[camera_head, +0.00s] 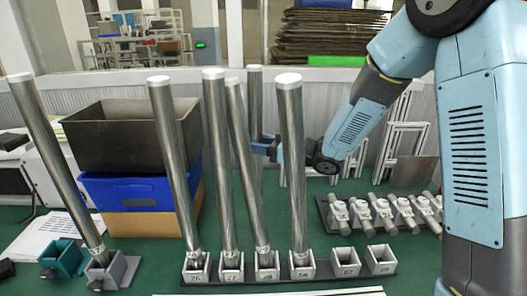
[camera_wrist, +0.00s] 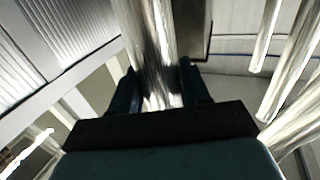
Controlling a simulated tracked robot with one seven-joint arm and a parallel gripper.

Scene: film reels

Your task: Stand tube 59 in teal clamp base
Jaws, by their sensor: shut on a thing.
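My gripper (camera_head: 267,148) is shut on a shiny metal tube (camera_head: 255,92) with a white top cap, held upright behind the rack's row of tubes. In the wrist view the same tube (camera_wrist: 152,45) runs between the two dark fingers of my gripper (camera_wrist: 160,88). Its lower end is partly hidden behind the front tubes, and I cannot read its number. The teal clamp base (camera_head: 62,259) stands empty on the green surface at the far left, apart from my gripper.
A grey clamp base (camera_head: 112,270) beside the teal one holds a leaning tube (camera_head: 52,150). A dark rack (camera_head: 320,275) holds several tubes in numbered sockets; two right sockets are empty. Black (camera_head: 130,130) and blue (camera_head: 130,190) bins stand behind. Several clamps (camera_head: 380,212) lie at right.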

